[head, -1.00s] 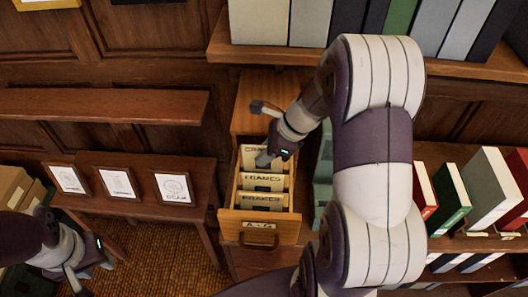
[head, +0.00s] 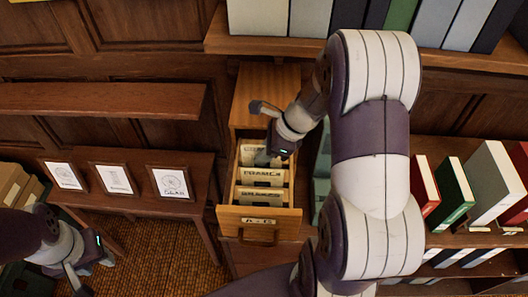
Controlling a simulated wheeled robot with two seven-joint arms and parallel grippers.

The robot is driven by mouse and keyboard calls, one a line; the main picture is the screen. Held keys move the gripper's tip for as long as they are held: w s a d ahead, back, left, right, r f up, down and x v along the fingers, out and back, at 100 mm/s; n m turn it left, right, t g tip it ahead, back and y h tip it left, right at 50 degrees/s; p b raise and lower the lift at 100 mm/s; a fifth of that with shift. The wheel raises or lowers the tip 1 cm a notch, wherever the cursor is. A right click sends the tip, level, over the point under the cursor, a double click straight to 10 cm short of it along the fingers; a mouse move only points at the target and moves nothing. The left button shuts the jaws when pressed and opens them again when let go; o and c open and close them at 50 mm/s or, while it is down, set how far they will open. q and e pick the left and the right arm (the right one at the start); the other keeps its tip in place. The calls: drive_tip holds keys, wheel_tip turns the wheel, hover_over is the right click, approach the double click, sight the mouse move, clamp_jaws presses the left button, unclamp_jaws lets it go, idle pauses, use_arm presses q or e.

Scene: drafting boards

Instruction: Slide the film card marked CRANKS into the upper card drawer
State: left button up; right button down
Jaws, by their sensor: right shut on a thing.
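The upper card drawer (head: 259,222) is pulled out of the wooden cabinet and bears an A–G label. Upright cream cards stand in it. The middle card (head: 262,178) reads FRAMES and the front card (head: 262,196) seems to read BRAKES. My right gripper (head: 266,158) reaches into the back of the drawer and is shut on the rear card (head: 247,155), taken as CRANKS. Its lettering is mostly covered by the gripper, and its lower edge is hidden. My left gripper (head: 102,258) is low at the left, away from the drawer; its fingers are too unclear to judge.
Framed sheets (head: 115,178) stand on a small wooden table (head: 190,205) left of the cabinet. A shelf (head: 100,100) is above it. Books (head: 452,190) fill the shelves at right. My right arm covers the space right of the drawer.

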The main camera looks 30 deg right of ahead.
drive_tip(key=shift+f+b, duration=0.45)
drive_tip(key=shift+f, duration=0.25)
drive_tip(key=shift+s+f, duration=0.15)
drive_tip(key=shift+f, duration=0.05)
drive_tip(key=shift+s+a+f+b, duration=0.2)
drive_tip(key=shift+s+f+b, duration=0.1)
drive_tip(key=shift+f, duration=0.05)
drive_tip(key=c, duration=1.1)
unclamp_jaws()
drive_tip(key=shift+f, duration=0.1)
drive_tip(key=d+r, duration=0.1)
drive_tip(key=r, duration=0.2)
drive_tip(key=shift+w+d, duration=0.15)
drive_tip(key=shift+d, duration=0.2)
drive_tip(key=v, duration=0.5)
drive_tip(key=shift+d+r, duration=0.1)
drive_tip(key=shift+r, duration=0.15)
drive_tip(key=shift+p+v, duration=1.85)
drive_tip(key=shift+v, duration=0.7)
